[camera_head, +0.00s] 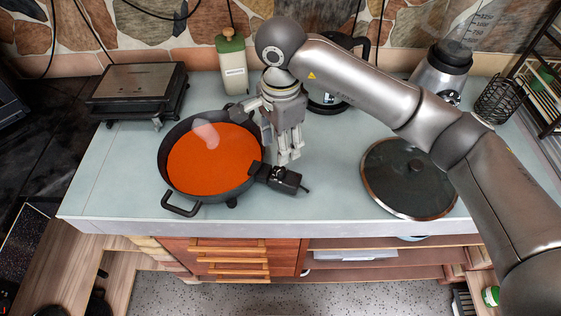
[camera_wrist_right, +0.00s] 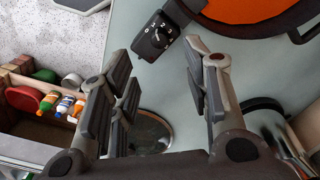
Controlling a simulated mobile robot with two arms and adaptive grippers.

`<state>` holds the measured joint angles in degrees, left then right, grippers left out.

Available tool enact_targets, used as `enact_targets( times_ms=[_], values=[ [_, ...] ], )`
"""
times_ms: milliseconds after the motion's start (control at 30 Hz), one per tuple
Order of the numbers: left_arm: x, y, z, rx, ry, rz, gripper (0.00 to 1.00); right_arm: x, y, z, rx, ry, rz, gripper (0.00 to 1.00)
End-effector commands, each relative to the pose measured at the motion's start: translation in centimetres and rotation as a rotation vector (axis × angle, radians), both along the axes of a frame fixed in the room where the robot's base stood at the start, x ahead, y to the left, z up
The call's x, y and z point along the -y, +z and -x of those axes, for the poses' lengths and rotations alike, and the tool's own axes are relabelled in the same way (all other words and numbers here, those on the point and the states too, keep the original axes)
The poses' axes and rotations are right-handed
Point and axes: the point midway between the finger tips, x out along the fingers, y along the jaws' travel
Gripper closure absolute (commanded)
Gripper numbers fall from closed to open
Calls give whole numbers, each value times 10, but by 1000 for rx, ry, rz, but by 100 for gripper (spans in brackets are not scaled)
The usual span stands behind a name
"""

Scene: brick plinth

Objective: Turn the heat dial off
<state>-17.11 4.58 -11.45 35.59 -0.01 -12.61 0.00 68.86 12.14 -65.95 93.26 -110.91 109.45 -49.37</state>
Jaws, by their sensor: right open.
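The heat dial (camera_wrist_right: 157,36) is a round black knob with white markings on a black control box (camera_head: 278,178). The box is fixed to the right side of a round dark pan (camera_head: 163,158) filled with orange liquid. In the right wrist view the dial lies between and beyond the fingertips. My right gripper (camera_head: 288,158) is open and empty, pointing down just above and behind the control box, close to the pan's right rim. It also shows in the right wrist view (camera_wrist_right: 158,58). The dial's exact setting is too small to read. My left gripper is out of view.
A dark glass lid (camera_head: 405,178) lies on the counter at right. A grill (camera_head: 138,88) stands at back left and a green-topped bottle (camera_head: 232,65) behind the pan. A kettle and a blender (camera_head: 441,72) stand at the back. The counter between control box and lid is clear.

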Motion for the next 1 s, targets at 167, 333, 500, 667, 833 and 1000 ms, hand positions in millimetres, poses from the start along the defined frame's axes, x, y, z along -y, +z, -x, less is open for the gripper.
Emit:
enact_targets(
  times_ms=[167, 333, 500, 667, 833, 1000],
  values=[
    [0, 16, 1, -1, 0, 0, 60, 1, -32, 2, -7, -2, 1, 56],
    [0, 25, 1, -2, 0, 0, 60, 0, -62, 2, -6, -1, -1, 56],
    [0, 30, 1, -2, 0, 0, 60, 0, -81, 1, -3, -1, -3, 56],
    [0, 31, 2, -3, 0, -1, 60, 0, -87, 1, -2, -1, -2, 56],
    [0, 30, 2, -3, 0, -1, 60, 0, -88, 1, -2, -1, -3, 56],
    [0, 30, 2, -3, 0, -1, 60, 0, -87, 1, -2, -1, -3, 73]
  ],
)
